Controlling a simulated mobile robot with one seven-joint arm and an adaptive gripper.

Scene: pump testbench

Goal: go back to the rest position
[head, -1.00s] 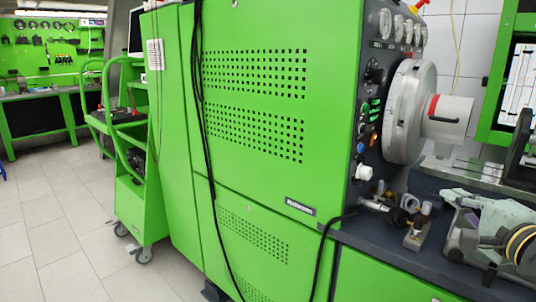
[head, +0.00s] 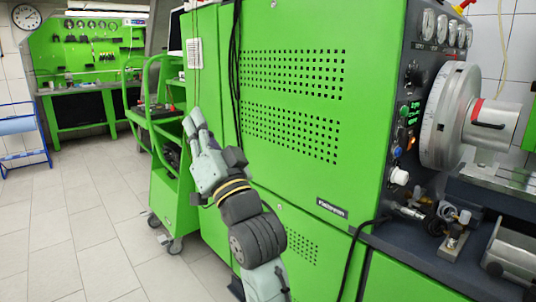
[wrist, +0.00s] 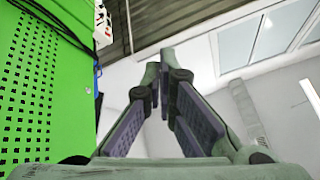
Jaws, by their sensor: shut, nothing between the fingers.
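My gripper (head: 196,122) is in front of the green pump testbench (head: 290,90) in the head view, pointing up and away. Its fingers are together with nothing between them. In the wrist view the fingertips of my gripper (wrist: 159,75) meet, with the ceiling behind them and the perforated green panel (wrist: 40,85) at the left. My gripper appears apart from the panel, though the exact gap cannot be told.
A green trolley (head: 172,195) stands beside the bench, behind my gripper. The bench's round flange (head: 447,115) and worktop with fittings (head: 455,235) are at the right. Tiled floor (head: 75,220) is clear at the left. A blue rack (head: 20,125) stands at the far left.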

